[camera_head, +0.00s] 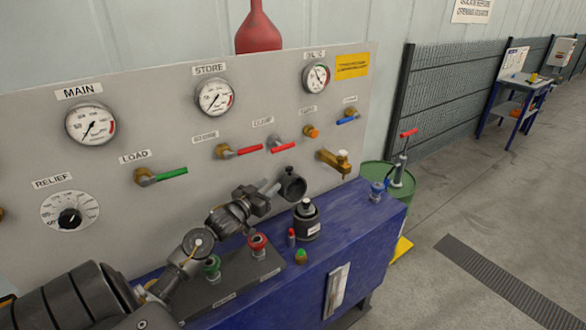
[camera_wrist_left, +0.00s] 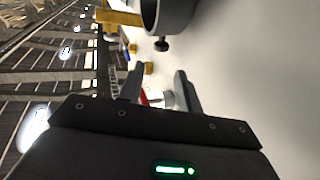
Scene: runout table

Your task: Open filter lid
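A dark grey round filter housing (camera_head: 293,185) sticks out from the panel, right of my left gripper (camera_head: 265,194). In the left wrist view, the dark round housing (camera_wrist_left: 170,18) is at the top, with a small dark knob on its lower edge. I cannot tell the lid apart from the housing. My left gripper is in front of the panel, close to the housing. The left wrist view shows its two fingers (camera_wrist_left: 159,88) apart, with nothing held and background showing between them. My right gripper is not in view.
A blue bench (camera_head: 372,222) carries a black bottle (camera_head: 306,222), a red fitting (camera_head: 258,243) and a green fitting (camera_head: 212,266). A brass tap (camera_head: 335,161) and several coloured valve handles stick out of the panel (camera_head: 150,105). A green drum (camera_head: 398,185) stands right of the bench.

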